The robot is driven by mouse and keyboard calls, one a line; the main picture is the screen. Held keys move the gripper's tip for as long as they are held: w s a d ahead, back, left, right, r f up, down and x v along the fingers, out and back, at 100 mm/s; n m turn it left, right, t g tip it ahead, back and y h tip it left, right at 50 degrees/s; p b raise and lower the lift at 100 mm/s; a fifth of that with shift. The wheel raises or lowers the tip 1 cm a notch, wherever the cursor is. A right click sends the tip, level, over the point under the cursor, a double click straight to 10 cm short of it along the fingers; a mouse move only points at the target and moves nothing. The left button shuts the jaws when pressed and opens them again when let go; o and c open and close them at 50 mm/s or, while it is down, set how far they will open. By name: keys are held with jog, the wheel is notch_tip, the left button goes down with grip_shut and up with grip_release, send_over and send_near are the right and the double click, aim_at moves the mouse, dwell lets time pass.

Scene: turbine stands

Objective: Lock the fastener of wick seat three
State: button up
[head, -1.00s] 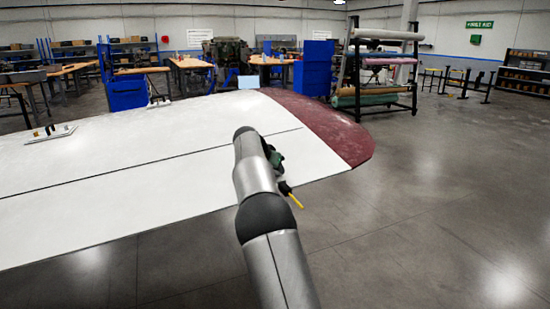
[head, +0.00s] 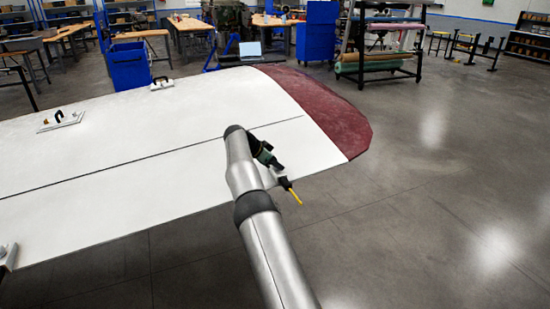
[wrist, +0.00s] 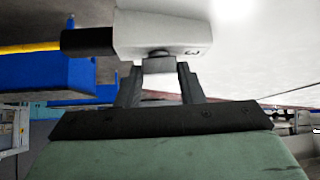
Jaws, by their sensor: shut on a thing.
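Wick seat three (wrist: 165,32) is a pale housing marked "3" in the wrist view. A black sleeve (wrist: 88,42) sticks out of its left side, with a yellow rod (wrist: 30,47) beyond it. In the head view, the black sleeve (head: 285,183) and yellow rod (head: 296,198) show at the wing's near edge, beside my green gripper body (head: 265,156). The seat itself is hidden or too small there.
The white wing (head: 120,140) with a dark red tip (head: 320,108) fills the left and middle. Flat handled fixtures (head: 60,121) lie on it. Blue cabinets (head: 317,35) and a rack of rolls (head: 380,60) stand behind. The floor at right is clear.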

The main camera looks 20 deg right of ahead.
dwell(0.3)
jog(key=o, duration=1)
